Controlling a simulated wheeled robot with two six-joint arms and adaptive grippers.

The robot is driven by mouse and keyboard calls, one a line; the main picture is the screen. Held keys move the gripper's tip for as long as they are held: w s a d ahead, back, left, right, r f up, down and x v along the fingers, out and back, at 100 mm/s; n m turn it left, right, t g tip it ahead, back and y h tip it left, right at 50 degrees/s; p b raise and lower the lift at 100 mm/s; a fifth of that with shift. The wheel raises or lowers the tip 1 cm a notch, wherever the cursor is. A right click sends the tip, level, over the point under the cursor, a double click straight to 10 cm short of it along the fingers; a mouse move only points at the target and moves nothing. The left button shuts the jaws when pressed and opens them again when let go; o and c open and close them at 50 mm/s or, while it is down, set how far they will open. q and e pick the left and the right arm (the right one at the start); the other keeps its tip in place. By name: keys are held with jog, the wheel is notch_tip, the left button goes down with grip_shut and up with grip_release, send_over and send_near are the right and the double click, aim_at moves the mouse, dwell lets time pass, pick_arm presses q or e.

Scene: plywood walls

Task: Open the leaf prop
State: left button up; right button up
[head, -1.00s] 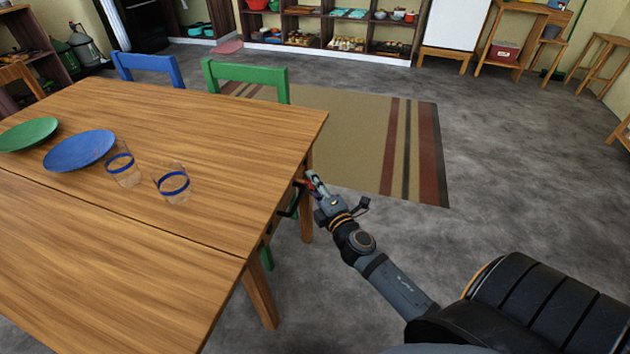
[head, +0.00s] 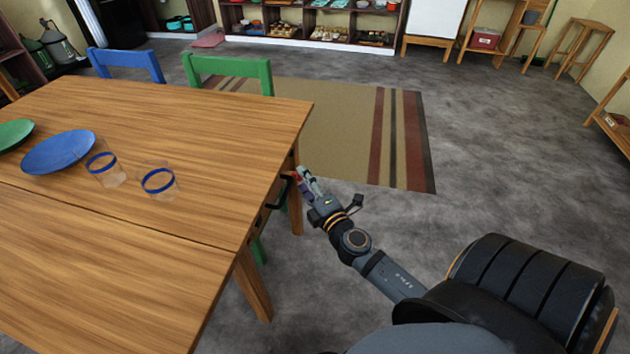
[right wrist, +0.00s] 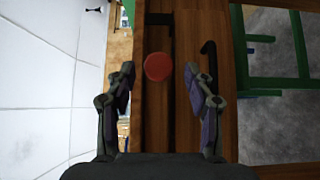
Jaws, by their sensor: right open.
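The wooden table (head: 150,125) has a seam across its top, and a black prop part (head: 278,192) sticks out under its right edge. In the right wrist view a round red knob (right wrist: 158,67) shows on the table's underside structure, with a dark bar behind it and a black hook-shaped part (right wrist: 208,58) to its right. My right gripper (head: 304,180) is beside the table's right edge, below top level. In the right wrist view my right gripper (right wrist: 159,80) is open, its fingers on either side of the knob; contact is not visible. My left gripper is not in view.
A blue plate (head: 58,152), a green plate (head: 12,134) and two blue-banded glasses (head: 158,183) stand on the table. Blue (head: 125,62) and green (head: 230,70) chairs are at its far side. The floor to the right is open, with a striped rug (head: 330,130).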

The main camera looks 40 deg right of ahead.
jog(key=s, duration=0.9)
jog(key=shift+s+a, duration=0.2)
jog(key=shift+a, duration=0.15)
